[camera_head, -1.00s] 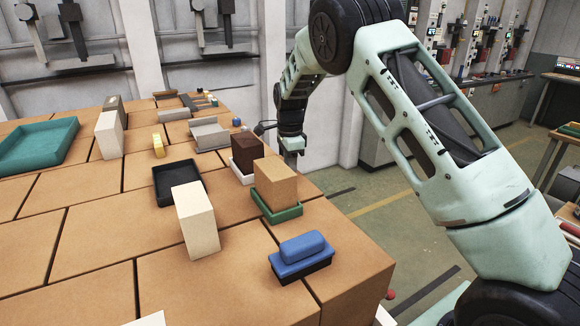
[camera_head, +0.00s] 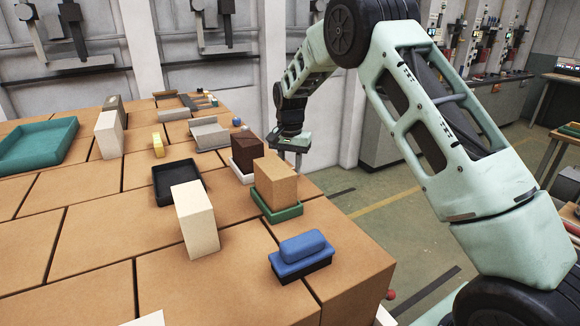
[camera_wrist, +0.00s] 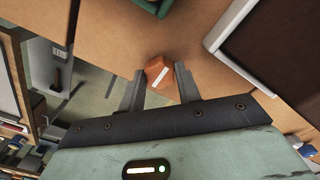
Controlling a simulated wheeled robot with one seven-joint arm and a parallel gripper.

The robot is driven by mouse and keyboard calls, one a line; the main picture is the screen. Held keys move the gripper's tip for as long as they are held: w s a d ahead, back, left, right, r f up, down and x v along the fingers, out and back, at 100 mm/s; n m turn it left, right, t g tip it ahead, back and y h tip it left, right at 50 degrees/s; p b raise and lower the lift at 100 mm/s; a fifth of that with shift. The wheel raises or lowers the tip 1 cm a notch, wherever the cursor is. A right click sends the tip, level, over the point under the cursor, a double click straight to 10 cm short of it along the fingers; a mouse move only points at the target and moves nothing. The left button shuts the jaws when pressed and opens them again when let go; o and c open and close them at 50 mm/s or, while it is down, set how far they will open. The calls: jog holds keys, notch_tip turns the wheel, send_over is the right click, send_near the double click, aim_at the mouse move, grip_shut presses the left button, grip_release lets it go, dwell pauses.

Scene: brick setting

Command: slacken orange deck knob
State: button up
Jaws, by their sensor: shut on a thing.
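The orange knob (camera_wrist: 162,74) with a white stripe on its face shows in the wrist view, near the edge of the brown deck (camera_wrist: 110,35). My gripper (camera_wrist: 158,82) has one finger on each side of the knob and is shut on it. In the head view my gripper (camera_head: 297,160) is low beside the deck's right edge, near the dark brown block. The knob cannot be made out in the head view.
A dark brown block (camera_head: 245,152) in a white tray and a tan block (camera_head: 274,180) in a green tray (camera_head: 284,213) stand close to my gripper. A blue-lidded dish (camera_head: 301,250) is nearer. Open floor lies right of the deck.

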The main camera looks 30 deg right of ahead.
jog(key=n, duration=0.4)
jog(key=shift+n, duration=0.4)
jog(key=n, duration=0.4)
jog(key=shift+r, duration=0.1)
jog(key=n, duration=0.5)
jog(key=shift+n+p, duration=0.35)
jog(key=shift+n, duration=1.45)
jog(key=o, duration=1)
jog(key=shift+c, duration=0.2)
notch_tip(320, 180, up, 17)
jog(key=b, duration=0.3)
jog(key=shift+r, duration=0.15)
